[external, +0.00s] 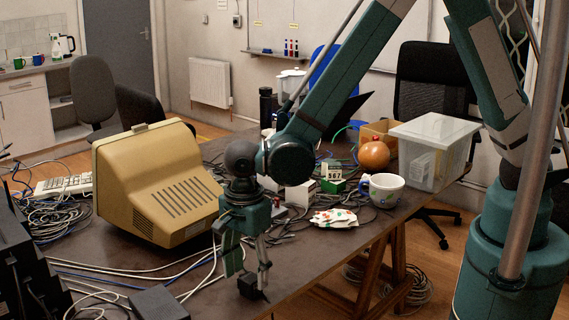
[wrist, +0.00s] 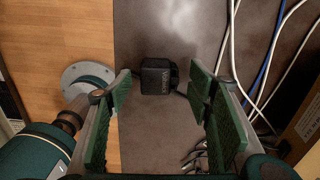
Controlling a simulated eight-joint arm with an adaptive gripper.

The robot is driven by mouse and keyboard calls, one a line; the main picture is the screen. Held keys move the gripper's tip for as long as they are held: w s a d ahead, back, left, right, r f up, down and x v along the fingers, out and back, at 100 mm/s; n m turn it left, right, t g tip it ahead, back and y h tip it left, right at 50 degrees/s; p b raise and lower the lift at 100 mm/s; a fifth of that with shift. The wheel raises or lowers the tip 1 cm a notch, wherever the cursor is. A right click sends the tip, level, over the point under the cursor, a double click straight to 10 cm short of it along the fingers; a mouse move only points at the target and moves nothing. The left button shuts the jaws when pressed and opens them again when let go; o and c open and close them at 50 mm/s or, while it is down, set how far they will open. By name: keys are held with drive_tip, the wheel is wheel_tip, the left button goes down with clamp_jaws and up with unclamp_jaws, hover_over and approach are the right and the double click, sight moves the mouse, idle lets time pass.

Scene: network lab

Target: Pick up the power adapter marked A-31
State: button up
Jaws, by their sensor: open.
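A small black power adapter (wrist: 155,80) lies on the dark table near its edge, with pale lettering too small to read; I cannot confirm A-31. In the wrist view it sits between the green pads of my gripper (wrist: 162,92), toward the far ends of the fingers, with a gap on each side. In the external view my gripper (external: 248,268) points down, open and empty, at the table's front edge. The adapter (external: 251,287) shows there just below the fingertips. Whether the fingers reach down to its height I cannot tell.
A beige monitor (external: 155,185) stands left of my gripper. A dark box (external: 158,302) lies on the table at the front left. White and blue cables (wrist: 262,75) run right of the adapter. A white mug (external: 383,190) and clear bin (external: 432,150) stand farther right.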

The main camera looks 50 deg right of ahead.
sight(248, 277)
drive_tip(key=shift+f, duration=1.65)
drive_tip(key=c, duration=1.1)
